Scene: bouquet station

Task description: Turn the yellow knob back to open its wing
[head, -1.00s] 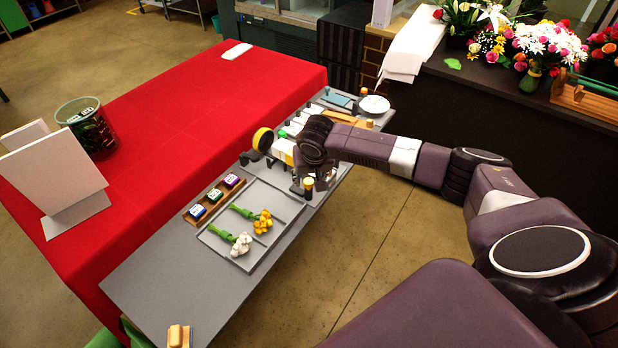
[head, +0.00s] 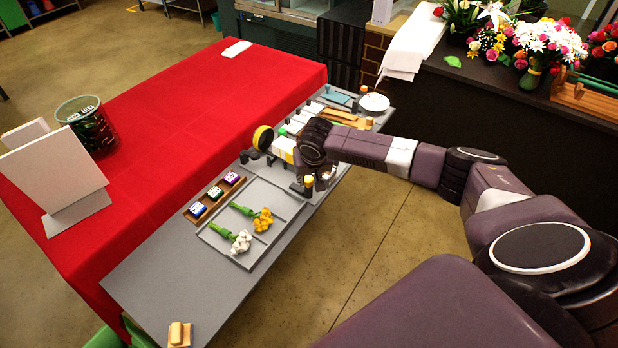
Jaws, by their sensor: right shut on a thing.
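A small upright knob with a yellow top (head: 308,181) stands at the near right edge of the grey bench, just past the flower tray. My right gripper (head: 313,184) points down at it, with its dark fingers close around it and shut on it. The wrist and fingers hide much of the knob and what lies behind it. I cannot make out the wing or how far it is turned. My left gripper is not in view.
A grey tray (head: 219,242) holds a white and a yellow flower bunch with green stems. A wooden rack (head: 187,213) of coloured blocks and a yellow-faced round piece (head: 263,138) stand beside it. The bench's near end (head: 165,285) is mostly bare.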

